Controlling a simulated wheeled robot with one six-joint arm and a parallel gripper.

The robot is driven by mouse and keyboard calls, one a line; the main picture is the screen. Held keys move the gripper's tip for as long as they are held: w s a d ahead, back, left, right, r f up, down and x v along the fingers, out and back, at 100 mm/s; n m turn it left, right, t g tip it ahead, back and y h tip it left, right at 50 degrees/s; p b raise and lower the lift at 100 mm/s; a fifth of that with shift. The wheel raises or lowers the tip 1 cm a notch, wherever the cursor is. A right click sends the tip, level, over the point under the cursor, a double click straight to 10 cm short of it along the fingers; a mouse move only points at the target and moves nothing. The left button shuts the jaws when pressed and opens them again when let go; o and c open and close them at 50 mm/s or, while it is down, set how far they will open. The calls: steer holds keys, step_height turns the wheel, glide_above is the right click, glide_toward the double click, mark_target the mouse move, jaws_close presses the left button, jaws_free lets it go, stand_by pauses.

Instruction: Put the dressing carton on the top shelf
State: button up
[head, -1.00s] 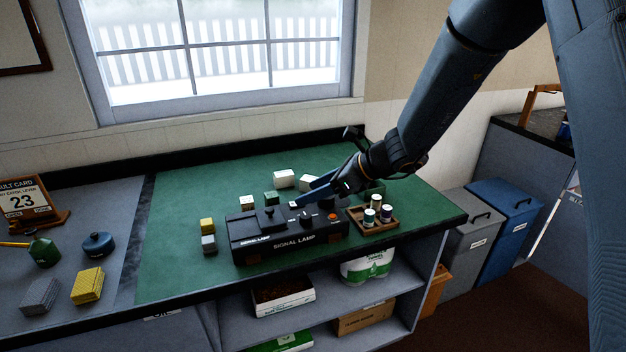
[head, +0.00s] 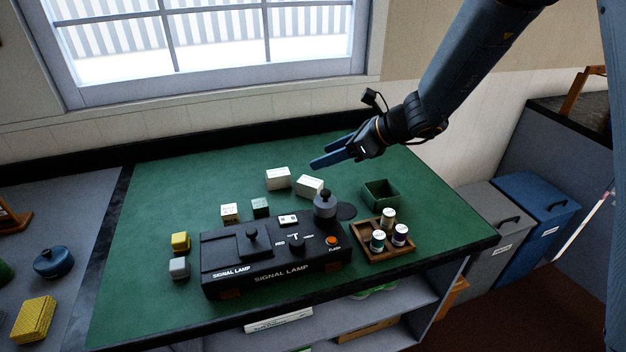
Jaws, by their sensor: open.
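Two white cartons, a left one (head: 278,179) and a right one (head: 309,186), lie on the green table behind the signal lamp. A smaller white box (head: 229,212) and a dark green box (head: 261,207) stand nearer the lamp. Their labels are too small to read, so I cannot tell which is the dressing carton. My gripper (head: 318,156) is open and empty, above and behind the white cartons, its fingers pointing left. Under the counter, a shelf (head: 405,311) shows partly, with goods on it; the lower shelving is cut off.
The black signal lamp (head: 275,262), with knobs, fills the front middle. A wooden tray (head: 386,249) with small pots and an open green box (head: 381,194) stand to its right. Yellow (head: 180,242) and grey (head: 179,267) blocks stand left. The table's back left is clear.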

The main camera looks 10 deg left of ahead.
steer(key=w+f, duration=0.1)
steer(key=b, duration=1)
glide_toward(314, 183)
steer(key=x, duration=0.4)
steer(key=shift+w+f, duration=0.2)
steer(key=p+x, duration=0.2)
steer(key=x, duration=0.4)
steer(key=shift+s+a, duration=0.1)
steer(key=shift+a, duration=0.2)
steer(key=shift+w+a+f+p, duration=0.2)
steer(key=shift+a+f+p, duration=0.1)
steer(key=shift+a+f, duration=0.2)
steer(key=shift+r, duration=0.1)
steer(key=c, duration=1.2)
